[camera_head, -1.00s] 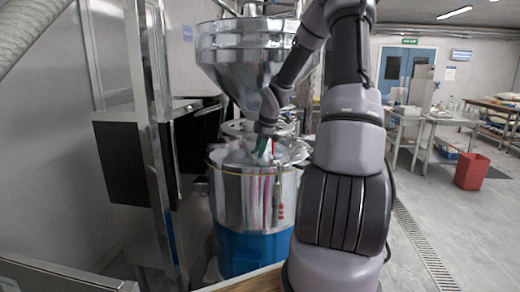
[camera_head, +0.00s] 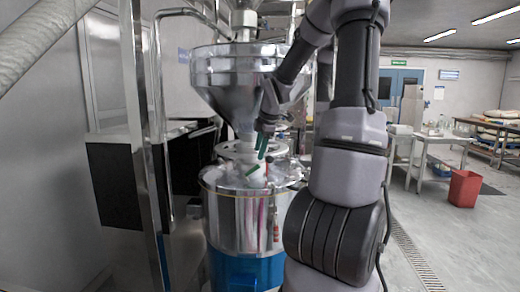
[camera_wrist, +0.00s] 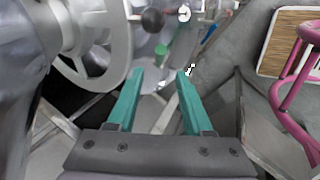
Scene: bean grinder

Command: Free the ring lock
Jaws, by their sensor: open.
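My gripper (camera_wrist: 159,72) is open, with two teal fingers spread and nothing between them. In the head view my gripper (camera_head: 257,157) is just above the drum's top, below and right of the hopper's cone. A pale grey ring (camera_wrist: 118,62) around a stubby cylinder is at upper left in the wrist view, beside and apart from the left finger. It may be the ring lock; I cannot tell for sure. A dark round knob (camera_wrist: 153,20) on a rod is beyond the fingertips. A pale collar (camera_head: 232,148) shows under the hopper, partly hidden by my arm.
The steel hopper (camera_head: 235,75) stands over the steel drum (camera_head: 232,220) with its blue base (camera_head: 240,272). A metal post (camera_head: 158,130) and black panels (camera_head: 118,185) stand left. Pink tubing (camera_wrist: 290,75) is at right in the wrist view.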

